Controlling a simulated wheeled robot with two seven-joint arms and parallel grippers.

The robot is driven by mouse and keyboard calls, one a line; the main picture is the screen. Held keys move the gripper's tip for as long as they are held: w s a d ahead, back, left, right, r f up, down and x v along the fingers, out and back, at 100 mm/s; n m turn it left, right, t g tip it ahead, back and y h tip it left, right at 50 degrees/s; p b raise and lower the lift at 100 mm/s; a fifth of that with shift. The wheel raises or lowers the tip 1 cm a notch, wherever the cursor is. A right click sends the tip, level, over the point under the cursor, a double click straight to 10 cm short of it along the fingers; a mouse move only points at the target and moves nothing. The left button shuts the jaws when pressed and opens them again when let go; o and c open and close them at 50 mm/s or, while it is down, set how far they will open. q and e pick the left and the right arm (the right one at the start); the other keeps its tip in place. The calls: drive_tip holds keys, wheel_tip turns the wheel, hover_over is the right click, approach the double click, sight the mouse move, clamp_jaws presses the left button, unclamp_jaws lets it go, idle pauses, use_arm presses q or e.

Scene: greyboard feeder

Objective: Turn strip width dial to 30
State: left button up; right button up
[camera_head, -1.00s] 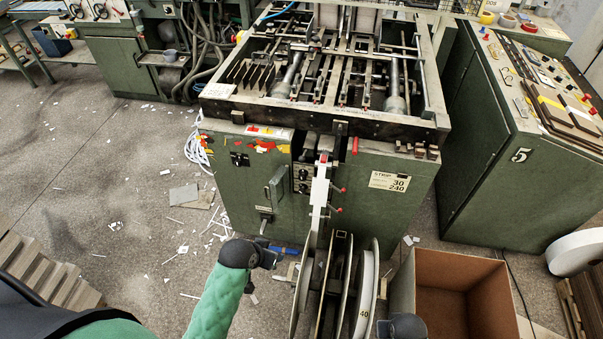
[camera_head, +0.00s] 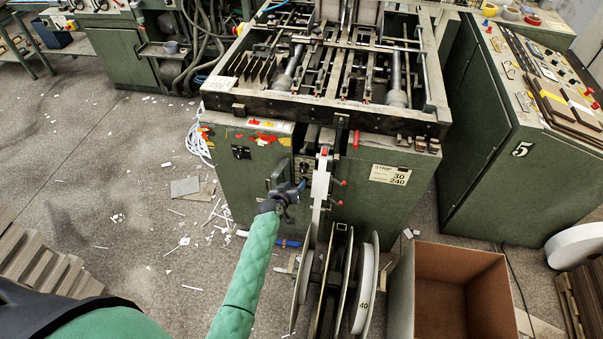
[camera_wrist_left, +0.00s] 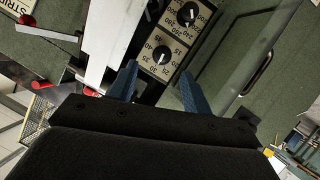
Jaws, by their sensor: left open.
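In the left wrist view the strip width dial is a black knob (camera_wrist_left: 162,54) on a pale plate with numbers such as 25, 30, 35 and 40; its exact setting is too small to read surely. A second black knob (camera_wrist_left: 189,13) with numbers in the two hundreds sits beyond it. My left gripper (camera_wrist_left: 158,75) has its two blue fingers apart, one each side of the lower dial's line, not visibly touching it. In the head view the left gripper (camera_head: 297,188) is in front of the feeder's dial panel (camera_head: 304,166) and partly hides it. My right gripper is out of view.
A white strip (camera_head: 320,187) runs down beside the panel to the reels (camera_head: 363,288). Red-tipped levers (camera_head: 338,183) stand to the right. A label (camera_head: 390,175) reads STRIP, 30 and 240. A door handle (camera_head: 279,173) is at the left, an open cardboard box (camera_head: 460,250) at lower right.

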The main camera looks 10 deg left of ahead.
sight(302, 172)
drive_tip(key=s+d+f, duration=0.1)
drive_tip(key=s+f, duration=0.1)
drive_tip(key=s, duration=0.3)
use_arm(q)
drive_tip(key=shift+n+t+y, duration=0.3)
drive_tip(key=shift+n, duration=0.2)
drive_tip(key=b+x, duration=0.1)
drive_tip(key=x, duration=0.2)
drive_tip(key=b+x, duration=0.1)
drive_tip(key=x, duration=0.2)
drive_tip(key=b+x, duration=0.2)
drive_tip(key=x, duration=0.1)
drive_tip(key=shift+w+a, duration=0.3)
drive_tip(key=shift+w+f, duration=0.15)
drive_tip(key=shift+w, duration=0.4)
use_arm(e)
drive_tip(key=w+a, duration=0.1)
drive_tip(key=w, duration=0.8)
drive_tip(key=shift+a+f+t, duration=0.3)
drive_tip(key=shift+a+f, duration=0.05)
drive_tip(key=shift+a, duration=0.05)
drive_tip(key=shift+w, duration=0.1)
